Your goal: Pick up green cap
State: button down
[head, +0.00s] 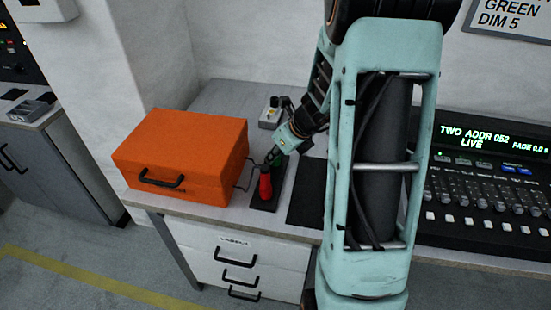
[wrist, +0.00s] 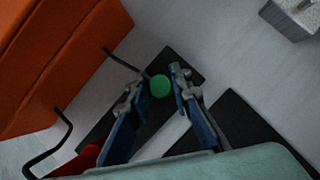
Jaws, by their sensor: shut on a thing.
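The green cap (wrist: 160,86) is a small round green thing between my fingertips in the wrist view, above or on a narrow black mat (wrist: 186,66). My gripper (wrist: 159,79) is closed around it, one finger on each side. In the head view my gripper (head: 272,158) points down over the far part of the same black mat (head: 283,180). The green cap is hidden there by the gripper. I cannot tell whether the cap is clear of the mat.
A red object (head: 265,188) stands on the mat's near part, close to my gripper. An orange case (head: 190,150) with wire loops is just left. A small grey box (head: 270,117) is behind. A lighting console (head: 485,180) and a darker mat (head: 307,195) lie right.

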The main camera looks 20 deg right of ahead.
jog(key=shift+r, duration=0.15)
jog(key=shift+r+p, duration=0.85)
jog(key=shift+p, duration=0.15)
jog(key=shift+r+p, duration=0.95)
jog(key=s+a+r+p, duration=0.1)
jog(key=s+r+p, duration=0.8)
jog(key=s+r, duration=0.3)
jog(key=shift+s, duration=1)
